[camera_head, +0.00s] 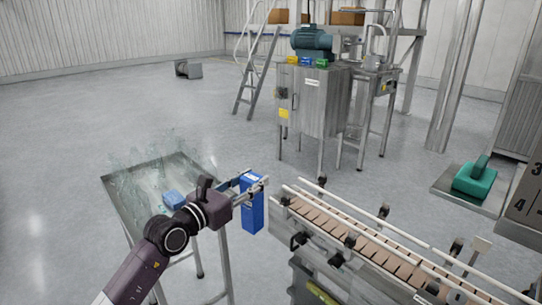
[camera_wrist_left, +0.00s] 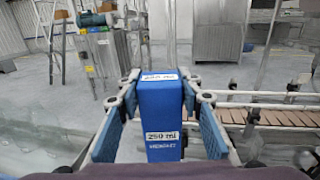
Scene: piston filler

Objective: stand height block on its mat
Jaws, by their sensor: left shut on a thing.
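The height block is a tall blue block (camera_head: 252,208) with a white "250 ml" label. My left gripper (camera_head: 254,184) is shut on it, with a finger on each side near its upper part. The block hangs upright in the gap between a steel table and a conveyor, beside the conveyor's near left end. In the left wrist view the blue block (camera_wrist_left: 163,118) fills the middle between the finger pads, its label facing the camera. I cannot make out the mat in either view. My right gripper is not in view.
The steel table (camera_head: 128,205) at left carries a small blue thing (camera_head: 173,199) and clear, glassy shapes. The slatted conveyor (camera_head: 350,234) with rails runs to the lower right. A steel machine (camera_head: 318,100) stands behind, and a green unit (camera_head: 474,183) sits at right. Open floor lies between.

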